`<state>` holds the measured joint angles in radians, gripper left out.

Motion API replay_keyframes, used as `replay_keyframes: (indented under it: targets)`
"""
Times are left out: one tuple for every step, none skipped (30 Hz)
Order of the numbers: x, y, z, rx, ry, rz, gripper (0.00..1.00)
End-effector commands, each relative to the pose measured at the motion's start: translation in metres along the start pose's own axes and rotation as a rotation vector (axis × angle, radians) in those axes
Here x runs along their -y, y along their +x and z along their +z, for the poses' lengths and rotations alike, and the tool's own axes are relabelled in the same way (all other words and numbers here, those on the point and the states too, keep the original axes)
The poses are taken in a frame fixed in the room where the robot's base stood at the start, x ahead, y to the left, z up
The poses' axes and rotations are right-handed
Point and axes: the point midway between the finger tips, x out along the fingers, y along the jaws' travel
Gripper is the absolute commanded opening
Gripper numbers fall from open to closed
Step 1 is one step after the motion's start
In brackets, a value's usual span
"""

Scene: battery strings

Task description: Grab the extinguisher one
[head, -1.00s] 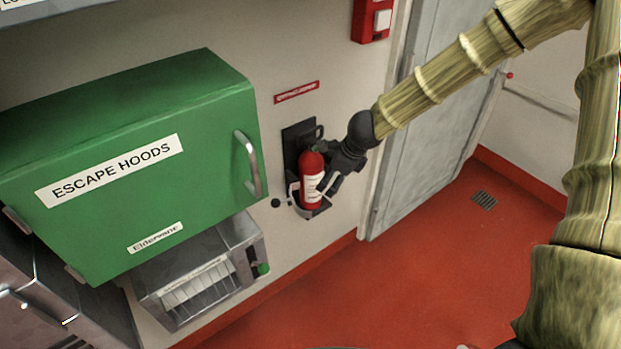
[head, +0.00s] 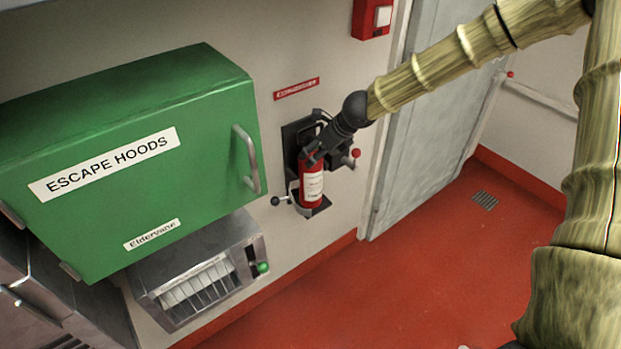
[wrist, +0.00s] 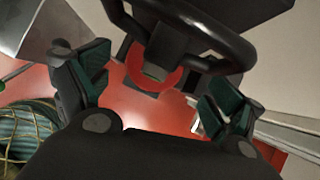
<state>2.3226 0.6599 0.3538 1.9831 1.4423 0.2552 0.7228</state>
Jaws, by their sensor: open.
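The red fire extinguisher (head: 312,184) with a white label stands upright in a dark wall bracket (head: 318,207), below a small red sign (head: 296,88). My gripper (head: 311,157) is at its upper part and hides its top from the head view. In the wrist view my gripper (wrist: 155,95) is open, with its two green-padded fingers spread wide. The extinguisher's red round top (wrist: 152,72) and a black looped handle (wrist: 205,45) lie between and beyond the fingers. I cannot tell whether either finger touches it.
A green escape hoods cabinet (head: 120,150) with a metal handle sticks out to the left, above a metal box (head: 200,275) with a green knob. A grey door (head: 425,130) is to the right. The red floor (head: 400,285) is clear.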

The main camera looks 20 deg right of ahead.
Motion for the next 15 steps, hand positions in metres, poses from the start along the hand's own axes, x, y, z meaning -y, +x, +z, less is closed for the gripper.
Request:
replay_keyframes:
  targets:
    - [-0.002, 0.010, -0.004, -0.003, 0.001, 0.002, 0.93]
    - [-0.003, 0.014, -0.005, -0.003, -0.001, 0.002, 0.93]
    - [-0.004, 0.018, -0.005, -0.003, 0.001, 0.002, 0.93]
    - [-0.005, 0.022, -0.006, -0.003, -0.001, 0.002, 0.93]
    - [-0.006, 0.026, -0.007, -0.003, 0.000, 0.002, 0.93]
    - [-0.006, 0.029, -0.006, -0.003, 0.001, 0.001, 0.93]
    - [-0.006, 0.032, -0.006, -0.003, 0.000, 0.001, 0.93]
    - [-0.005, 0.035, -0.005, -0.002, -0.001, 0.000, 0.93]
    - [-0.006, 0.038, -0.005, -0.002, -0.001, 0.001, 0.93]
    - [-0.006, 0.040, -0.005, -0.002, 0.000, 0.001, 0.93]
    - [-0.006, 0.041, -0.005, -0.002, 0.000, 0.001, 0.93]
    - [-0.006, 0.043, -0.005, -0.002, 0.000, 0.001, 0.93]
    - [-0.006, 0.043, -0.005, -0.001, 0.000, 0.001, 0.93]
    - [-0.006, 0.044, -0.005, -0.001, 0.000, 0.001, 0.93]
    - [-0.006, 0.044, -0.004, -0.001, 0.000, 0.001, 0.93]
